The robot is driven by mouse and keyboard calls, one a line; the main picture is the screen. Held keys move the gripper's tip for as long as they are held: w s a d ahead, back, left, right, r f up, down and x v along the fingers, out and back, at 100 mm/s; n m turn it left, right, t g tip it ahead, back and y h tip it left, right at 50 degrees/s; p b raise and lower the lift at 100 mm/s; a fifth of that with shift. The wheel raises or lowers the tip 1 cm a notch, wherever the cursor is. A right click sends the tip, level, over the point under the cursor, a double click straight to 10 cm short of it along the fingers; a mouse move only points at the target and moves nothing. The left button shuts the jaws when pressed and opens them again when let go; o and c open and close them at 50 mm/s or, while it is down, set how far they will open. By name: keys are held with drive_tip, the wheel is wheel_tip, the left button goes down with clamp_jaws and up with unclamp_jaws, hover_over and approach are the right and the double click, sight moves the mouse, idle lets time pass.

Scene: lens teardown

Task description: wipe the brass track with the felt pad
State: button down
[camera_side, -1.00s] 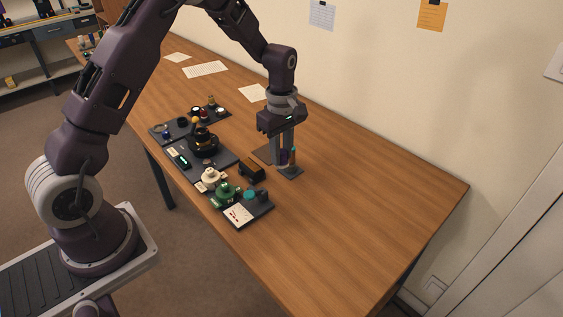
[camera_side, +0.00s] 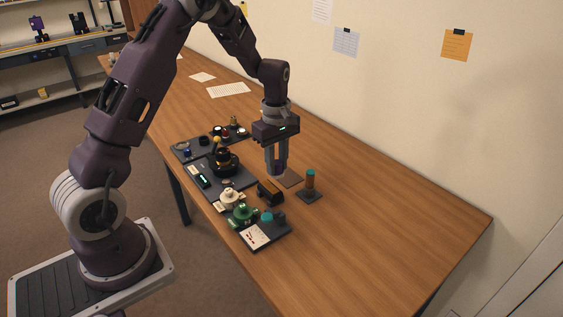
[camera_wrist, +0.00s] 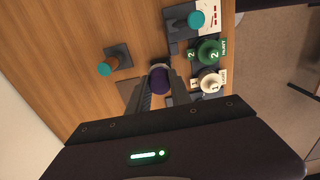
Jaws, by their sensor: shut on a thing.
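My gripper (camera_side: 278,168) is shut on a purple-ended tool (camera_wrist: 160,82), upright and above the table. It also shows low between the fingers in the side view (camera_side: 281,166). I cannot tell whether its hidden lower end is the felt pad. In the side view, a black lens body (camera_side: 224,166) with a brass-coloured band stands on a dark tray, left of my gripper. I cannot make out the brass track for certain.
A teal-topped post (camera_side: 311,180) stands on a dark square base, right of my gripper. A dark block (camera_side: 270,192), a white round piece (camera_side: 230,198) and a green one (camera_side: 242,213) stand in front. The table's right side is clear.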

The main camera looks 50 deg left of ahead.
drive_tip(key=shift+f, duration=3.4)
drive_tip(key=shift+a, duration=0.8)
drive_tip(key=shift+a+r, duration=0.2)
drive_tip(key=shift+a, duration=0.15)
drive_tip(key=shift+a+f, duration=0.15)
drive_tip(key=shift+a, duration=2.1)
drive_tip(key=shift+d, duration=3.5)
drive_tip(key=shift+a+r, duration=0.1)
drive_tip(key=shift+r, duration=3.9)
